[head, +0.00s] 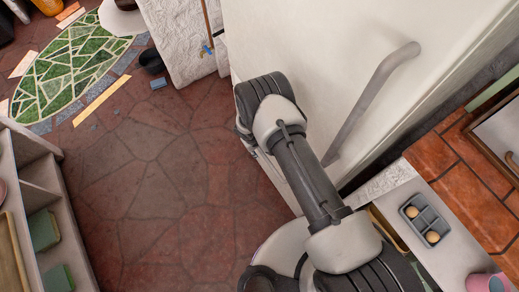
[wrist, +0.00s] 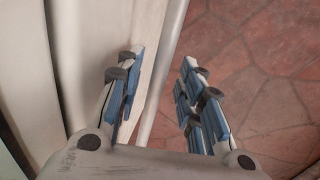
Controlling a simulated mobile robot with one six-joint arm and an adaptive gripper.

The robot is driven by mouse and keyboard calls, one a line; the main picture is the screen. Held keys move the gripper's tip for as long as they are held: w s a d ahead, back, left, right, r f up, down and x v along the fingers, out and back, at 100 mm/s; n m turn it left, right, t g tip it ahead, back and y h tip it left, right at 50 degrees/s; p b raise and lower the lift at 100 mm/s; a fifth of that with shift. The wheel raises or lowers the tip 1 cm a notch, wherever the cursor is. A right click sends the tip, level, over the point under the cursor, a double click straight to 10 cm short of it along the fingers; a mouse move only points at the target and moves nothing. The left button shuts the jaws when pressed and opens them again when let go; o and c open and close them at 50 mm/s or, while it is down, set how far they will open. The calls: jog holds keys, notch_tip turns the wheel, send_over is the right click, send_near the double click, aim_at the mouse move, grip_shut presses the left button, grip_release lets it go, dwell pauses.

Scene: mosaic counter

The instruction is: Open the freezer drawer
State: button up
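A large white appliance front (head: 300,40) fills the upper right of the head view, with a long grey bar handle (head: 375,95) on it. Its lower part is mostly hidden behind my arm, so I cannot make out the freezer drawer there. In the wrist view my gripper (wrist: 161,62) is open, its two blue-padded fingers apart. A pale panel (wrist: 90,45) lies behind the left finger. A narrow pale bar or edge (wrist: 168,45) runs between the fingers in the picture; I cannot tell whether it is a handle or whether it is touched. My gripper is hidden in the head view.
Reddish stone floor (head: 150,170) is clear left of my arm. An open shelf unit (head: 38,165) stands at the left edge. A counter (head: 450,230) with a grey tray (head: 425,218) and a pink cup (head: 487,283) is at the lower right. A small dark pot (head: 152,61) is further back.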

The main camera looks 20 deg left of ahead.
jog(key=shift+c, duration=0.2)
grip_shut()
dwell(0.3)
dwell(0.3)
